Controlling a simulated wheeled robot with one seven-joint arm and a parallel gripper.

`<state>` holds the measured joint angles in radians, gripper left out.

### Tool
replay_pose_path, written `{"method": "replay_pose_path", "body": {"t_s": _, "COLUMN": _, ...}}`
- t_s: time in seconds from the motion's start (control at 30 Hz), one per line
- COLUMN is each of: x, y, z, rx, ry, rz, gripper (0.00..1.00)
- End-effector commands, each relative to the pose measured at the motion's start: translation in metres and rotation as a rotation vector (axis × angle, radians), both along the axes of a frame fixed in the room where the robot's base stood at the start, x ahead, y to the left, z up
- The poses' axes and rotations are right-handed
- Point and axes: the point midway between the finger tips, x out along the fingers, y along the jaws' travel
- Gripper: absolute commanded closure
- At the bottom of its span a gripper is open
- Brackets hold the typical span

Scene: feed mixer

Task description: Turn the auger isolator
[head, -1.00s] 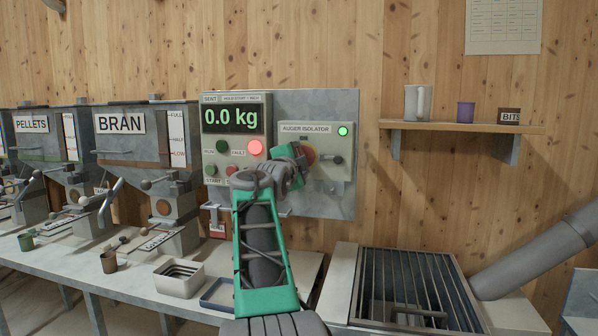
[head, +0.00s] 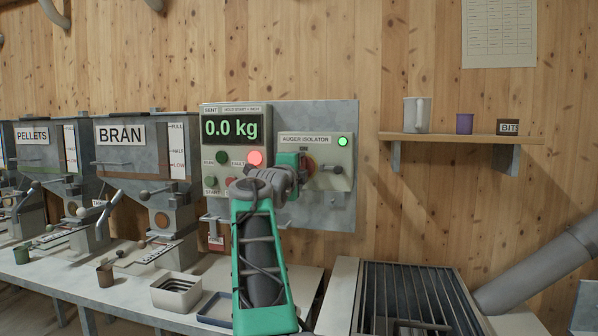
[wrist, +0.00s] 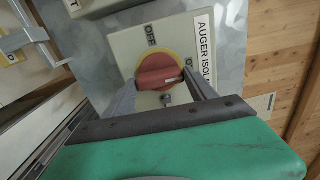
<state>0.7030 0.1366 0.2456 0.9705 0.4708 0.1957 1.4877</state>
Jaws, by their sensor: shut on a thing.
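The auger isolator (head: 325,146) is a pale box on the grey wall panel, with a lit green lamp at its top right. Its red rotary handle (wrist: 156,70) on a yellow disc shows in the wrist view. My gripper (wrist: 160,80) is shut on the handle, a finger at each side. In the head view my gripper (head: 303,166) hides most of the handle.
A weigh display (head: 232,128) reading 0.0 kg, with a lit red lamp, is left of the isolator. A small black lever (head: 336,169) is close to my gripper's right.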

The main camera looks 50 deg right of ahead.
Motion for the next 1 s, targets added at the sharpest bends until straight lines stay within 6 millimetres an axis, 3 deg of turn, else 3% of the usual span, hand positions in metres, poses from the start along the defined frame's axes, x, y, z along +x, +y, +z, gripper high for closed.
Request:
{"method": "replay_pose_path", "body": {"t_s": 0.1, "x": 0.000, "y": 0.000, "z": 0.001, "rx": 0.000, "ry": -0.002, "rz": 0.001, "gripper": 0.75}}
{"method": "replay_pose_path", "body": {"t_s": 0.13, "x": 0.000, "y": 0.000, "z": 0.001, "rx": 0.000, "ry": -0.002, "rz": 0.001, "gripper": 0.32}}
{"method": "replay_pose_path", "body": {"t_s": 0.37, "x": 0.000, "y": 0.000, "z": 0.001, "rx": -0.001, "ry": -0.001, "rz": 0.000, "gripper": 0.13}}
{"method": "replay_pose_path", "body": {"t_s": 0.67, "x": -0.001, "y": 0.004, "z": 0.000, "rx": -0.001, "ry": -0.001, "rz": 0.001, "gripper": 0.13}}
{"method": "replay_pose_path", "body": {"t_s": 1.0, "x": -0.025, "y": 0.061, "z": 0.000, "rx": -0.001, "ry": -0.002, "rz": 0.003, "gripper": 0.13}}
